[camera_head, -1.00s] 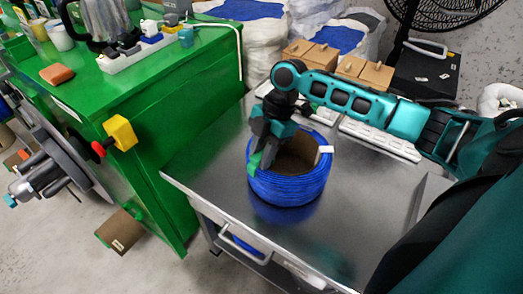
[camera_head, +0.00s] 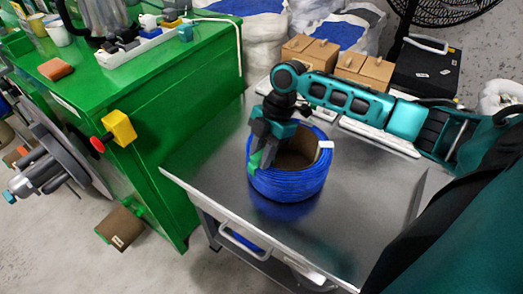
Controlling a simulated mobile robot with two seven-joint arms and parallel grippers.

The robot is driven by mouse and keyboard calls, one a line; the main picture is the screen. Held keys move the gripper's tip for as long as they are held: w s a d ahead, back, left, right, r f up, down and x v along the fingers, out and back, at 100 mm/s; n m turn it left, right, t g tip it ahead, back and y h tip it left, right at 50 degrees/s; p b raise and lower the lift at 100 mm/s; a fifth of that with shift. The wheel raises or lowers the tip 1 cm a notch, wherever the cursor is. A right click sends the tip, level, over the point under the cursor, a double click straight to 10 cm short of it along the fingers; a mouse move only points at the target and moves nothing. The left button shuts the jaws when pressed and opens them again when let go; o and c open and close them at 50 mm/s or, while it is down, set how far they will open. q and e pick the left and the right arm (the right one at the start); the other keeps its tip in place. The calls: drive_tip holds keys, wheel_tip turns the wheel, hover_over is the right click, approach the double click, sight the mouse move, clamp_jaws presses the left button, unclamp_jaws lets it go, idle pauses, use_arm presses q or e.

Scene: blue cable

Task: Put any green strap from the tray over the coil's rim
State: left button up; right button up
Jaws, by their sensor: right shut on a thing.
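The blue cable coil (camera_head: 290,184) stands on the metal table, with its brown hollow core open upward. My right gripper (camera_head: 262,158) points down at the left part of the coil's rim, shut on a green strap (camera_head: 255,162). The strap lies against the rim and the coil's outer left side; whether it also reaches down inside is hidden by the gripper. A small white tag (camera_head: 326,144) sits on the right of the rim. A tray (camera_head: 140,46) with small items stands on the green cabinet; I cannot make out straps in it. My left gripper is not in view.
The metal table (camera_head: 215,165) is clear left of and in front of the coil. White trays (camera_head: 378,136) and cardboard boxes (camera_head: 335,58) lie behind it. The green cabinet (camera_head: 165,110) stands at the left, with a yellow switch box (camera_head: 121,128) on its side.

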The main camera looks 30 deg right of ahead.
drive_tip(key=shift+f, duration=0.3)
drive_tip(key=shift+f, duration=0.1)
idle(0.4)
drive_tip(key=shift+r+p, duration=0.65)
drive_tip(key=shift+p, duration=0.15)
drive_tip(key=shift+r, duration=0.1)
drive_tip(key=shift+r+p, duration=0.5)
drive_tip(key=shift+p, duration=0.3)
drive_tip(key=shift+f, duration=0.2)
